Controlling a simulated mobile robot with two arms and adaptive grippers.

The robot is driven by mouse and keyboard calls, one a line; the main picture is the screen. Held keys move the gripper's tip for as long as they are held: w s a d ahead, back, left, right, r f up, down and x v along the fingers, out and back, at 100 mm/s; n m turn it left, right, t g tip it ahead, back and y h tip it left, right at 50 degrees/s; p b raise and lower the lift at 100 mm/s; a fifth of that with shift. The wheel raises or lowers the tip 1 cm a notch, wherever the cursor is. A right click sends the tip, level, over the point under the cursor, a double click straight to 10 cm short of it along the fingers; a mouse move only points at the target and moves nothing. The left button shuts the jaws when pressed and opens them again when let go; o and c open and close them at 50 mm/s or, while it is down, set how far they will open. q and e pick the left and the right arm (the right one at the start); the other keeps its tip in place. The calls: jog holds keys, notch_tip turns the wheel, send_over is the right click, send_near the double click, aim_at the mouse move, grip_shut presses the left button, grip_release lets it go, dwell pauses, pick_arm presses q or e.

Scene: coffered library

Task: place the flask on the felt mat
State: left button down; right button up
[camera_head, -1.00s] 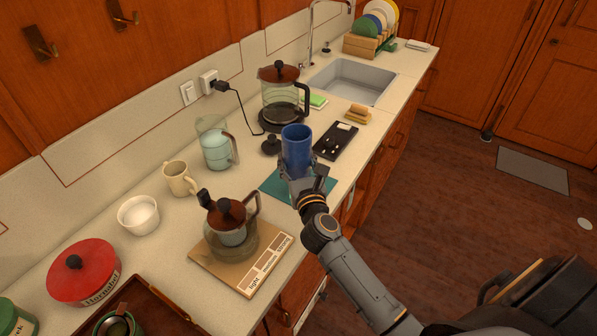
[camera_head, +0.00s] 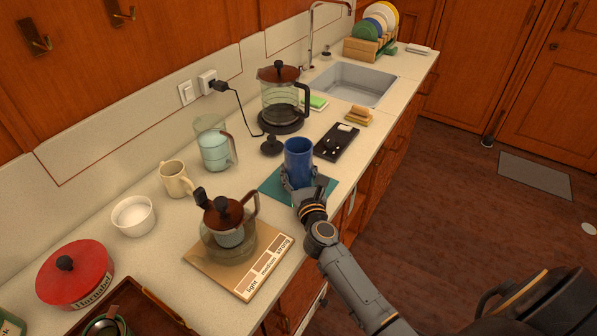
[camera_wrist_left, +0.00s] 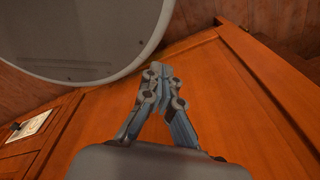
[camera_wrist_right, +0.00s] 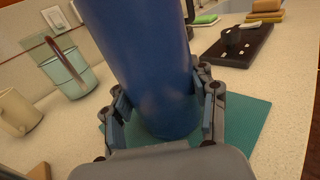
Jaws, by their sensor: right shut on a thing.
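The blue cylindrical flask (camera_head: 299,158) stands upright over the teal felt mat (camera_head: 272,184) on the counter. My right gripper (camera_head: 299,182) is shut around its lower part. In the right wrist view the flask (camera_wrist_right: 150,60) is between both fingers, with its base over the mat (camera_wrist_right: 245,118). I cannot tell whether the base touches the mat. My left gripper (camera_wrist_left: 163,82) is empty with its fingertips together, in front of wooden cabinet panels and away from the counter. It is not in the head view.
A dark tray (camera_head: 336,142) lies just beyond the mat. A glass pot (camera_head: 230,235) stands on a wooden board nearer. A glass jug (camera_head: 214,150), a cream mug (camera_head: 176,179) and a coffee maker (camera_head: 281,98) stand toward the wall. The counter's front edge is close to the mat.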

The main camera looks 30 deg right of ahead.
jog(key=o, duration=1.4)
jog(key=shift+f, duration=0.1)
jog(key=shift+s+r, duration=0.1)
jog(key=shift+r, duration=0.15)
jog(key=b+v, duration=0.1)
jog(key=v, duration=0.9)
jog(key=shift+s+a+f, duration=0.1)
jog(key=shift+s+f, duration=0.05)
jog(key=shift+s, duration=0.15)
jog(key=shift+s+a, duration=0.15)
jog(key=shift+s, duration=0.45)
